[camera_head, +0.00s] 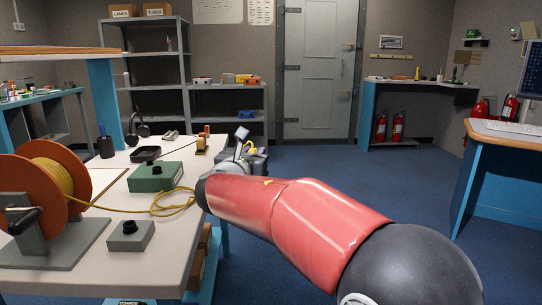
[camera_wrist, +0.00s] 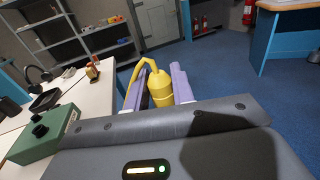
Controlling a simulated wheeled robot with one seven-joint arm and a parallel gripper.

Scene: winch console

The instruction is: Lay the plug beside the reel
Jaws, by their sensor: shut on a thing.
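The reel (camera_head: 20,178) has orange-brown flanges and a yellow cable wound on it. It stands on a grey base at the left front of the white table (camera_head: 165,240). The cable (camera_head: 100,209) runs right from it along the tabletop, with loose loops by the table's right edge. My gripper (camera_wrist: 160,82) is shut on the yellow plug (camera_wrist: 161,88), which sits between its two purple-grey fingers. In the head view my gripper (camera_head: 249,151) is beyond the table's right edge, away from the reel; only a bit of yellow shows there.
A green box with a knob (camera_head: 156,177) and a small grey box (camera_head: 131,236) stand right of the reel. A black tray (camera_head: 145,154), headphones (camera_head: 137,128) and a pen cup (camera_head: 106,147) are farther back. Bare tabletop lies between them. Open blue floor is at the right.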

